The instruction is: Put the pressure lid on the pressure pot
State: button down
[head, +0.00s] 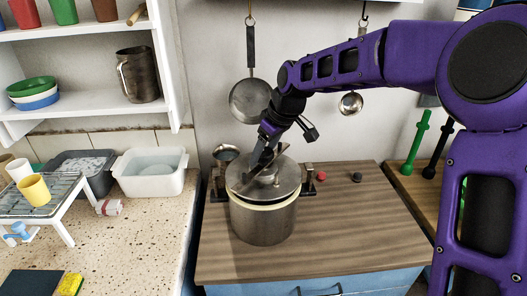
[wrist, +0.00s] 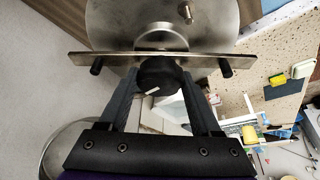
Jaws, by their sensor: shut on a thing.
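The pressure pot (head: 262,224) is a steel cylinder standing upright on the wooden top in the head view. The pressure lid (head: 287,184) is a round steel disc with a crossbar and a black knob. It is over the pot's mouth, with a pale ring showing under its edge. I cannot tell whether it rests on the rim or sits just above it. My gripper (head: 267,160) is above the lid, pointing down. In the wrist view, the fingers are shut on the lid's black knob (wrist: 158,77), below the crossbar (wrist: 222,62). The lid (wrist: 112,22) fills the top there.
Behind the pot is a small metal cup (head: 225,153). A red knob (head: 321,176) and a dark knob (head: 357,177) lie to the right on the wooden top (head: 345,225). A pan (head: 250,101) and a ladle (head: 350,104) hang behind. The wooden top's front right is clear.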

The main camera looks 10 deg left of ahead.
jog(key=shift+f+b, duration=0.35)
jog(key=shift+f, duration=0.25)
jog(key=shift+f, duration=0.35)
dwell(1.1)
dwell(0.3)
jog(key=shift+c, duration=0.6)
grip_release()
jog(key=shift+o, duration=0.6)
jog(key=shift+f, duration=0.1)
jog(key=shift+r+p, duration=1.85)
jog(key=shift+r, duration=1.7)
